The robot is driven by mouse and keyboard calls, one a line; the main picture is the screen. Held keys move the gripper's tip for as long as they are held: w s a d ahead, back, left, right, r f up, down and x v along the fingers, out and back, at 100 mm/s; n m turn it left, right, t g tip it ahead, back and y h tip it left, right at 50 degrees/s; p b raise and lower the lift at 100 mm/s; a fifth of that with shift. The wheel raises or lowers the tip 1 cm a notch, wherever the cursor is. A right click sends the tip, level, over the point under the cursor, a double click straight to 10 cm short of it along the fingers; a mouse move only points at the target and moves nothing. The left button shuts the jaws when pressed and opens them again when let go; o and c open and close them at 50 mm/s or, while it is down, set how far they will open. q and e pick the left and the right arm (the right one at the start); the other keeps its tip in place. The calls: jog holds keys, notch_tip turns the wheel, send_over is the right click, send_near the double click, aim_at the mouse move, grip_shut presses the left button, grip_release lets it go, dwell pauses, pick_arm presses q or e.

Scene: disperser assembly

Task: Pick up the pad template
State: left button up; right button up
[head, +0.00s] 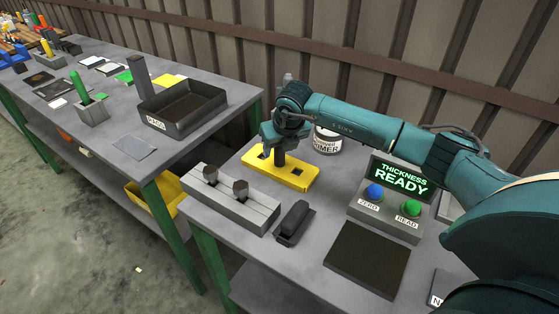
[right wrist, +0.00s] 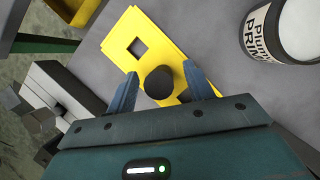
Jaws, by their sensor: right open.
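The pad template is a flat yellow plate (head: 295,173) with a square hole and a dark upright knob, lying on the near table in the head view. In the right wrist view the yellow plate (right wrist: 135,32) shows its square hole, and the round dark knob (right wrist: 159,83) stands between my fingers. My right gripper (head: 279,156) is over the plate at the knob. In the wrist view its two blue fingers (right wrist: 160,92) are open, one on each side of the knob, with gaps. My left gripper is not in view.
A white primer can (head: 327,140) stands behind the plate. A grey block with two dark knobs (head: 230,198) is in front left. A dark handheld piece (head: 293,222), a gauge box reading "THICKNESS READY" (head: 385,213) and a dark pad (head: 367,260) lie nearer and right.

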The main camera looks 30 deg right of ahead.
grip_shut()
dwell(0.5)
jog(key=shift+r, duration=0.1)
